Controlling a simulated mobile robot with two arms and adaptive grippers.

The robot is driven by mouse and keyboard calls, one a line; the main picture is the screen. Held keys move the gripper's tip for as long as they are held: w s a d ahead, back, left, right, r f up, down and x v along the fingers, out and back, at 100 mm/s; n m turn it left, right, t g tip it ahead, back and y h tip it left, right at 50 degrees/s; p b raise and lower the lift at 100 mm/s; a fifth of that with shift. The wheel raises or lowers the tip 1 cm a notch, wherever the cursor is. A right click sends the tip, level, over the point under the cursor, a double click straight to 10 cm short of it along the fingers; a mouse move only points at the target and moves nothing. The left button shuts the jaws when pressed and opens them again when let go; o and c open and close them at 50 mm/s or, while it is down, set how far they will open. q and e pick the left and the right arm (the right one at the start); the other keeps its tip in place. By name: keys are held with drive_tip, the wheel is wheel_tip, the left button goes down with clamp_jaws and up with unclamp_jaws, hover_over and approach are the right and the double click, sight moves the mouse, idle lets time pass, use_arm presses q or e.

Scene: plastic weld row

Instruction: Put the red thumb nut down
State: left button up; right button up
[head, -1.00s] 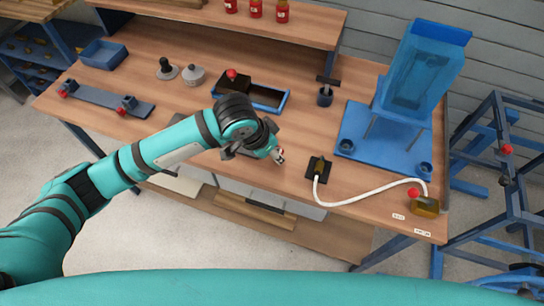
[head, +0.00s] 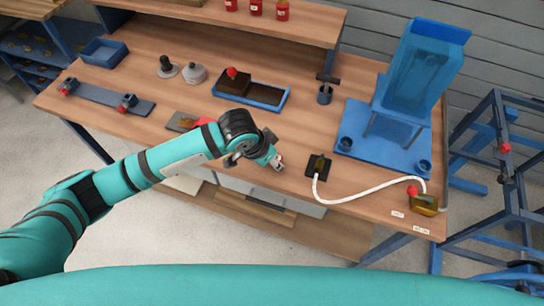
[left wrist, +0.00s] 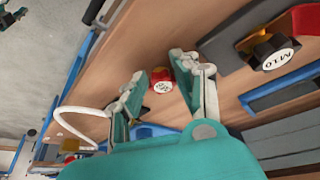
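The red thumb nut (left wrist: 162,80), small with a white marked face, shows between the fingertips in the left wrist view, with the wooden bench around it. In the head view only a small red and white bit shows at the fingertips, near the bench's front edge. My left gripper (head: 276,162) points down there; its spread fingers also show in the left wrist view (left wrist: 160,76). A gap shows between the nut and the left-hand finger; the other finger is close beside it. I cannot tell whether the nut rests on the bench. My right gripper is out of view.
A black block (head: 318,166) with a white hose (head: 362,194) is to the right. A blue-rimmed tray (head: 272,104) is behind. A black knob marked M10 (left wrist: 270,50) and a red part lie on a grey plate (head: 182,122). Bare bench (head: 300,132) lies between tray and block.

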use_arm(q)
drive_tip(key=o, duration=0.4)
drive_tip(key=shift+r, duration=0.25)
drive_tip(key=v, duration=1.2)
drive_tip(key=shift+r, duration=0.35)
